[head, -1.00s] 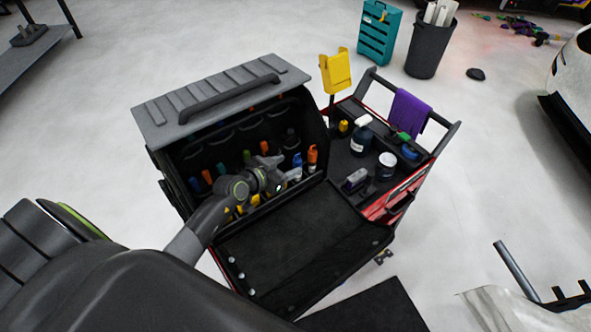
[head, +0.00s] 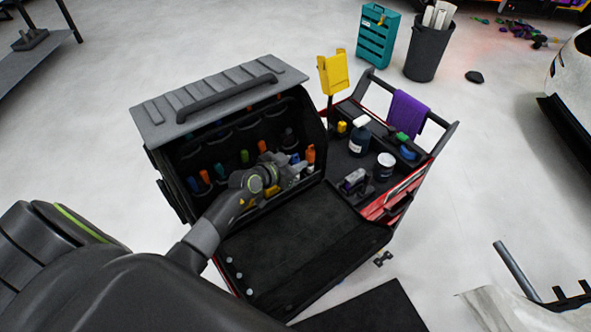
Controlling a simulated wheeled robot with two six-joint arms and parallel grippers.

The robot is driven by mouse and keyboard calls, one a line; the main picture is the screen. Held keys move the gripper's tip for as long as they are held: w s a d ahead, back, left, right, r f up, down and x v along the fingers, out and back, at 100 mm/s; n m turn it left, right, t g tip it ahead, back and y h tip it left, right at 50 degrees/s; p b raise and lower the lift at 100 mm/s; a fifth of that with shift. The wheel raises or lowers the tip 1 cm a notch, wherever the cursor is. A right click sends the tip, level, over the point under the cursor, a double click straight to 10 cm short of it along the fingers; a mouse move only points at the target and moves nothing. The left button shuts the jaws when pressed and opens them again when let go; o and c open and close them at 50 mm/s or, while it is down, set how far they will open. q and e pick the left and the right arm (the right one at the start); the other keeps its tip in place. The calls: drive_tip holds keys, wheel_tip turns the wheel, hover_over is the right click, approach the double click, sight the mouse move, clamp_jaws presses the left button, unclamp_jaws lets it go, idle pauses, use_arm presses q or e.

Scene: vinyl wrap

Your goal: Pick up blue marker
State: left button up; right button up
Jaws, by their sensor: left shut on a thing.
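My left gripper (head: 293,172) reaches into the case from the left and is shut on the blue marker. The fingers and wrist hide most of its lower part. My right gripper is not in view.
The case's grey lid (head: 220,98) stands open above the tools. Several other coloured tools stand left of my gripper. The black front flap (head: 290,250) is bare. A red cart (head: 405,205) with bottles stands at right.

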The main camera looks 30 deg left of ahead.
use_arm(q)
drive_tip(key=shift+r, duration=0.15)
wheel_tip(320, 180, up, 8)
drive_tip(key=shift+r+p, duration=0.2)
drive_tip(key=shift+p, duration=1.05)
drive_tip(key=shift+r, duration=0.65)
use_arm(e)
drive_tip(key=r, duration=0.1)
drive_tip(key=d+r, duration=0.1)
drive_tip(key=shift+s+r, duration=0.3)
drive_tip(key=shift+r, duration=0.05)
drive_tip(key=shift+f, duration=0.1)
